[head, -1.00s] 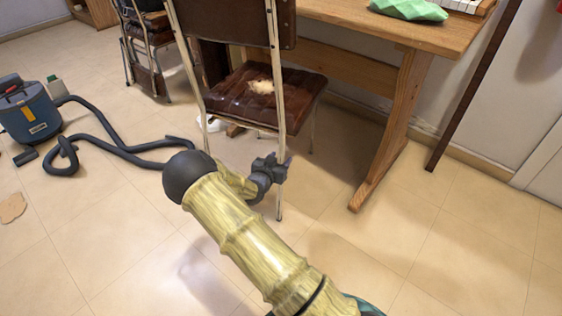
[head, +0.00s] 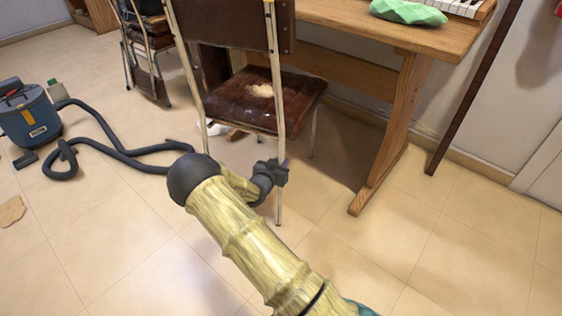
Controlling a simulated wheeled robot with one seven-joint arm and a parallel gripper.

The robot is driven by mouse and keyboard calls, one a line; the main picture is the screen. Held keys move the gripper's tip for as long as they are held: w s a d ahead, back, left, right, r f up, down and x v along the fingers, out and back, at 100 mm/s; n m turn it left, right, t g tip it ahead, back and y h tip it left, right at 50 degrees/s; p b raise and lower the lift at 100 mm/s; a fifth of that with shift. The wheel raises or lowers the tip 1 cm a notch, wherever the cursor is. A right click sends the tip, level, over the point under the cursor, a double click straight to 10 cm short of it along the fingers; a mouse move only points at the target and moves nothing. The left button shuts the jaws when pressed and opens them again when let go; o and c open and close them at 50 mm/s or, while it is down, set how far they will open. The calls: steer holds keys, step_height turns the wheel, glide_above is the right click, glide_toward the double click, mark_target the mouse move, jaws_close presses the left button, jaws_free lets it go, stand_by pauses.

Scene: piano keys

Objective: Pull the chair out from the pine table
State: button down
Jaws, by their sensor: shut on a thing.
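The chair (head: 268,100) has a dark brown worn seat, a brown backrest and pale metal legs. It stands upright at the front left of the pine table (head: 400,105), with its back toward me. The pale patch on the seat shows torn padding. My gripper (head: 281,172) is shut on the chair's near right leg, below seat level. The far chair legs are partly hidden behind the seat and my arm.
A blue vacuum cleaner (head: 28,112) stands at the left, its dark hose (head: 110,150) snaking toward the chair. Other chairs (head: 146,50) stand behind at the left. A green object (head: 408,12) and a keyboard (head: 462,8) lie on the table.

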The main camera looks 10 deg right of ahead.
steer(key=s+a, duration=0.1)
steer(key=a, duration=0.1)
steer(key=s+a+p, duration=0.1)
steer(key=s, duration=0.1)
steer(key=shift+s+a+f, duration=0.15)
steer(key=shift+s+a, duration=0.1)
steer(key=shift+a, duration=0.15)
steer(key=shift+s+p, duration=0.1)
steer(key=shift+p, duration=0.2)
steer(key=shift+s+a+p, duration=0.75)
steer(key=shift+s+a, duration=1.05)
steer(key=shift+s, duration=0.05)
